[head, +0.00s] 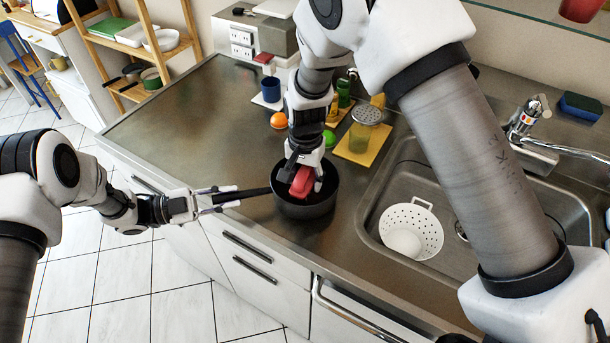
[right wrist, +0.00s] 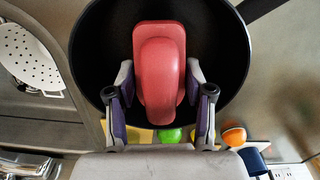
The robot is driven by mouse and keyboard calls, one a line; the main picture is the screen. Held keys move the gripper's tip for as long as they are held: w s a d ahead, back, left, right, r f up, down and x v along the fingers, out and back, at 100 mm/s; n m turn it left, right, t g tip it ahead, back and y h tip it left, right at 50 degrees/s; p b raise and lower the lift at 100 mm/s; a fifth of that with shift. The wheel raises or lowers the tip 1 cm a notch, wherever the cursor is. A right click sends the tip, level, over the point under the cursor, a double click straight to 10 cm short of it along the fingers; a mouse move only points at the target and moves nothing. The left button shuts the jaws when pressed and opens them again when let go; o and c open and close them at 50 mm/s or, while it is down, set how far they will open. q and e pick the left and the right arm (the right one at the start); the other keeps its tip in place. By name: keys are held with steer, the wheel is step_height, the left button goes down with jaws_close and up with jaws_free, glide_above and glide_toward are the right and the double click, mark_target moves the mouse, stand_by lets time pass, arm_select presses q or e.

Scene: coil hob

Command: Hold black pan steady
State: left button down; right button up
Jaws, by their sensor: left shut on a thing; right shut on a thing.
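The black pan (head: 304,207) stands on the steel worktop near its front edge, left of the sink. Its handle (head: 243,194) points left. My left gripper (head: 215,200) is shut on the handle from the left. My right gripper (head: 303,178) reaches down into the pan and is shut on a red sponge-like block with a raised grip (head: 302,182). In the right wrist view the red block (right wrist: 160,75) lies between the fingers, over the dark inside of the pan (right wrist: 100,45). Whether the block touches the pan floor I cannot tell.
A sink (head: 388,243) with a white colander (head: 418,222) is to the right. The worktop to the left is clear.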

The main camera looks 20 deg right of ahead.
steer(key=shift+f, duration=0.95)
stand_by(0.3)
